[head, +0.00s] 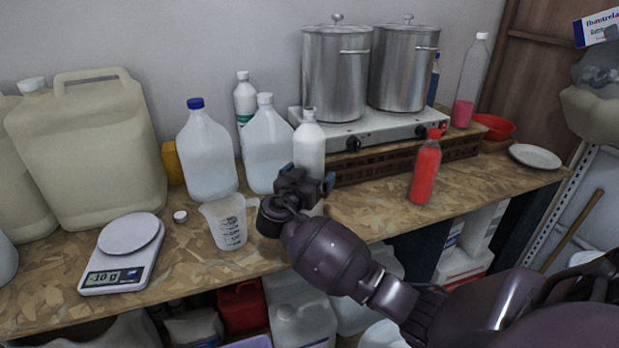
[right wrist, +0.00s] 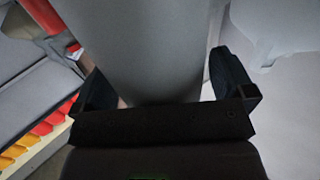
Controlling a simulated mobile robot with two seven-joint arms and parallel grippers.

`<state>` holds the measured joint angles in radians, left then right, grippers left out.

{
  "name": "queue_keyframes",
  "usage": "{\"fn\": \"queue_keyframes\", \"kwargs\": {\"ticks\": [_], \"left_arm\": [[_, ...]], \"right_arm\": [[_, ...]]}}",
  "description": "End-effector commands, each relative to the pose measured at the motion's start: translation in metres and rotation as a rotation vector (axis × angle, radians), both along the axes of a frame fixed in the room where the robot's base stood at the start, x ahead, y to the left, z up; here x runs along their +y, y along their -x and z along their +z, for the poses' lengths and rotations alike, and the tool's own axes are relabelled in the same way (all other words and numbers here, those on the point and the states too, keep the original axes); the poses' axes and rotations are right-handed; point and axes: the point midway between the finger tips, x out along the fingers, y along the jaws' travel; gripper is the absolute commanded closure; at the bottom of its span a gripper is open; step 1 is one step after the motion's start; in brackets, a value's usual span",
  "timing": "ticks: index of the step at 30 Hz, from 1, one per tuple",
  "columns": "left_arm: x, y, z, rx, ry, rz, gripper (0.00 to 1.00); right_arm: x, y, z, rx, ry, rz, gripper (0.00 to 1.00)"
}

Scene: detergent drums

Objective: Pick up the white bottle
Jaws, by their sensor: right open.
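A white bottle (head: 309,145) stands upright on the wooden worktop in front of the left side of the hot plate. My right gripper (head: 308,184) is at its lower part, which the gripper partly hides. In the right wrist view, the pale bottle body (right wrist: 145,45) lies between the two spread fingers of the right gripper (right wrist: 165,90). The right gripper is open, with a gap showing beside the right finger. Contact with the left finger cannot be told. My left gripper is not in view.
A measuring jug (head: 226,222) stands just left of my gripper, with clear jugs (head: 267,150) behind. A kitchen scale (head: 124,252) is farther left. A hot plate (head: 365,128) carries two steel pots (head: 337,75). A red bottle (head: 425,172) stands right, with bare worktop between.

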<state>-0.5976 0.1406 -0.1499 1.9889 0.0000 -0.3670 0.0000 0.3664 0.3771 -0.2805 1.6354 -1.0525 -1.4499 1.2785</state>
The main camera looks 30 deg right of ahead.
Motion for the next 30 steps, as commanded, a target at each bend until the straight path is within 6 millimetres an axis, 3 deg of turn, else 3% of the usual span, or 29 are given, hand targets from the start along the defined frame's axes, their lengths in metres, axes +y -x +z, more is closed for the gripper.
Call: {"fn": "queue_keyframes", "kwargs": {"ticks": [5,21,30], "left_arm": [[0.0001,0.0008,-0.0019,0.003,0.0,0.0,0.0],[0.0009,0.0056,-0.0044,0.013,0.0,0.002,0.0],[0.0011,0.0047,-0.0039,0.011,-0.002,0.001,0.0]], "right_arm": [[0.0002,-0.0001,-0.0002,-0.001,-0.001,0.0,0.0],[0.0006,-0.0004,0.0022,-0.005,0.001,0.001,0.79],[0.0007,-0.0005,0.005,-0.006,0.001,0.001,0.8]]}}
